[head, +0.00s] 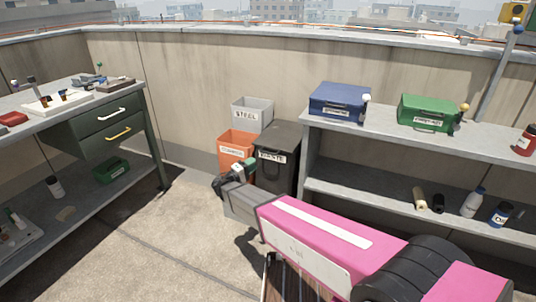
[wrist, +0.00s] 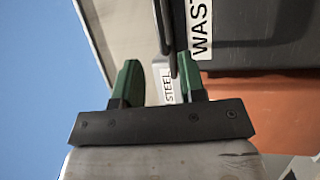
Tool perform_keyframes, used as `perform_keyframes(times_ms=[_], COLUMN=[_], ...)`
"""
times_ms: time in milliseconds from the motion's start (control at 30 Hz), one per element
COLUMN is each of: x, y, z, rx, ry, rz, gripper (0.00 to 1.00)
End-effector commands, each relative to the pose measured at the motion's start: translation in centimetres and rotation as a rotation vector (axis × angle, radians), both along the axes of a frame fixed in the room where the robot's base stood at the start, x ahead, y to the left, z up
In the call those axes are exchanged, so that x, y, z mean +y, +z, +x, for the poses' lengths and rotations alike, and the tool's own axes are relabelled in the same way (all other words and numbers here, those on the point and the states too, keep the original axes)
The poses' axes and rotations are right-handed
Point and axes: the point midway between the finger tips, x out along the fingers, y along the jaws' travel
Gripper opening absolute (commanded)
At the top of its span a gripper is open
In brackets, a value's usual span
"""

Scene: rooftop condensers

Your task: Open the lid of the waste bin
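The waste bin (head: 274,175) is a dark bin with a white label, standing on the floor left of the shelf unit. Its dark lid (head: 278,135) lies shut on top. My gripper (head: 240,165), with green fingertips, is in front of the bin's left side, close to the label. In the wrist view my gripper (wrist: 158,85) is open, with a clear gap between its fingers. The lid's dark front edge and a thin dark bar (wrist: 160,25) show just beyond the fingers, in line with the gap. I cannot tell whether the fingers touch them.
An orange bin (head: 234,145) and a grey bin labelled STEEL (head: 252,112) stand beside the waste bin. The shelf unit (head: 312,155) is right of it, with a blue box (head: 338,100) and green box (head: 428,112) on top. A workbench (head: 140,95) is left; floor between is clear.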

Motion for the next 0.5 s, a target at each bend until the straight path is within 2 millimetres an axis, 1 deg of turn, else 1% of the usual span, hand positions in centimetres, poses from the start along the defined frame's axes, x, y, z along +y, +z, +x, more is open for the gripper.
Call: perform_keyframes(times_ms=[67, 167, 500], x=[-0.1, -0.9, -4.8], y=[0.1, 0.4, 1.4], z=[0.3, 1.1, 5.5], rx=[-0.004, -0.004, -0.003], ry=[0.003, 0.002, 0.001], rz=[-0.003, -0.003, -0.001], gripper=[0.37, 0.37, 0.37])
